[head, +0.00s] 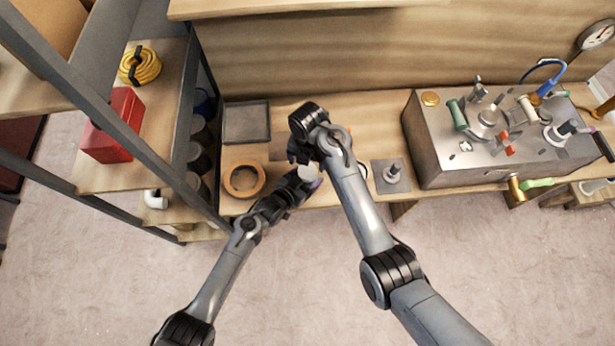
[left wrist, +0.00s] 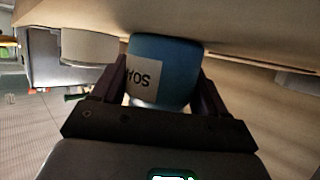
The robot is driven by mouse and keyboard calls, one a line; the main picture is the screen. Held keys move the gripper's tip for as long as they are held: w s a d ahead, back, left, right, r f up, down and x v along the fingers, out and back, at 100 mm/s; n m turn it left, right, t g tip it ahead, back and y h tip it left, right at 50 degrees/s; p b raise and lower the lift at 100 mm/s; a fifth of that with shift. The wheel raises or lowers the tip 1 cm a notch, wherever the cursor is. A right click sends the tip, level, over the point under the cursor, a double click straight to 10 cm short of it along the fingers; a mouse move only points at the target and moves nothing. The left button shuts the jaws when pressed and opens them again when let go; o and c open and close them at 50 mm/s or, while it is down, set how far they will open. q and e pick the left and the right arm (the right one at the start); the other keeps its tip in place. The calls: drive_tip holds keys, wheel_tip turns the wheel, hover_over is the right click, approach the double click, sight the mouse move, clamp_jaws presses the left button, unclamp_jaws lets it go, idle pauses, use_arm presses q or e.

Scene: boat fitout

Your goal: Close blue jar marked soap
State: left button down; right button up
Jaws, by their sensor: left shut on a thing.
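The blue jar (left wrist: 160,68) shows in the left wrist view, with a pale label whose dark letters read SOAP upside down. My left gripper (head: 304,184) is shut on it, one finger on each side; the jaws also show in the left wrist view (left wrist: 155,88). A white rim or cap edge shows at the jar's end nearest the gripper. In the head view a white round top (head: 308,173) shows at the left gripper; whether it is a lid cannot be told. My right gripper (head: 299,156) is just above and beside it, its fingers partly hidden.
An orange ring-shaped thing (head: 244,180) and a grey tray (head: 246,122) lie left on the bench. A grey plate (head: 391,176) with a fitting is to the right. A cream cylinder (left wrist: 90,46) stands near the jar. A metal-topped box (head: 432,130) stands further right.

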sight(308, 170)
drive_tip(key=shift+f, duration=2.6)
drive_tip(key=c, duration=1.1)
drive_tip(key=m, duration=1)
drive_tip(key=o, duration=1.2)
drive_tip(key=shift+r, duration=2.25)
